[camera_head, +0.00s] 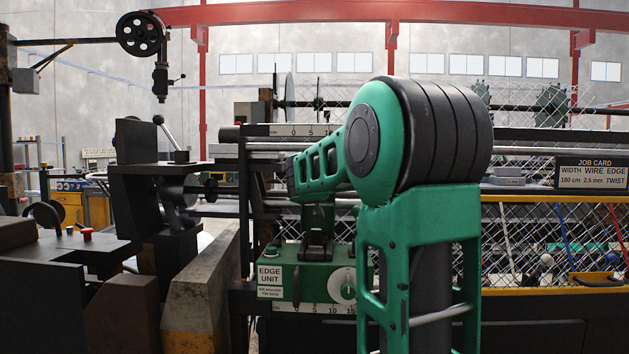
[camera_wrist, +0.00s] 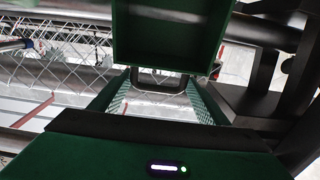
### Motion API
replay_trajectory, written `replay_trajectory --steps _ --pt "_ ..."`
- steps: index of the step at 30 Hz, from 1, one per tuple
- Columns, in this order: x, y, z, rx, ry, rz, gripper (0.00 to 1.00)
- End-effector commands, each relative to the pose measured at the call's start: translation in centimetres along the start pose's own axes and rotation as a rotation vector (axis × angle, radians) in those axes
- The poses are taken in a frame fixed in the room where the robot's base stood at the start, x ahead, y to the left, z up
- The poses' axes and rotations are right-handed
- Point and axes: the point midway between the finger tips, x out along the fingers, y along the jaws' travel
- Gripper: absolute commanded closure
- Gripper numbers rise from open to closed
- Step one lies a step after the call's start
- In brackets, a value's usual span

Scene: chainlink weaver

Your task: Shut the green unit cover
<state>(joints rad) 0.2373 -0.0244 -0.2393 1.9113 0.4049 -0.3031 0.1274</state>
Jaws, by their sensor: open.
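The green edge unit (camera_head: 300,275) stands left of centre in the head view, behind my arm. It has a label and a round white dial on its front. In the wrist view a hollow dark green cover (camera_wrist: 170,35) fills the top middle, with a dark handle (camera_wrist: 160,92) at its lower edge. The cover looks raised, but my arm hides much of the unit in the head view. My gripper (camera_wrist: 158,98) is open, with a ribbed green finger on each side. The handle lies ahead between the fingertips; I cannot tell whether they touch it.
A chain-link mesh (camera_head: 530,235) spans the right behind my arm. A job card sign (camera_head: 594,173) hangs at the far right. Dark machinery (camera_head: 160,195) and a concrete block (camera_head: 200,290) stand to the left. Dark bars (camera_wrist: 255,80) crowd the right of the wrist view.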

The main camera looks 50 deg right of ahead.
Motion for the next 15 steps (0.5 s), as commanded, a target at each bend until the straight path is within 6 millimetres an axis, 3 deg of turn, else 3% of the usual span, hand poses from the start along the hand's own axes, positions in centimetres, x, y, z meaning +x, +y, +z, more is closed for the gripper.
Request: replay_trajectory --steps 5,11,15 --pt "-0.01 0.01 -0.01 0.000 0.000 0.000 0.31" --pt "-0.02 -0.05 -0.02 0.000 0.000 -0.001 0.77" --pt "-0.10 -0.14 -0.02 0.000 0.003 -0.002 0.79"
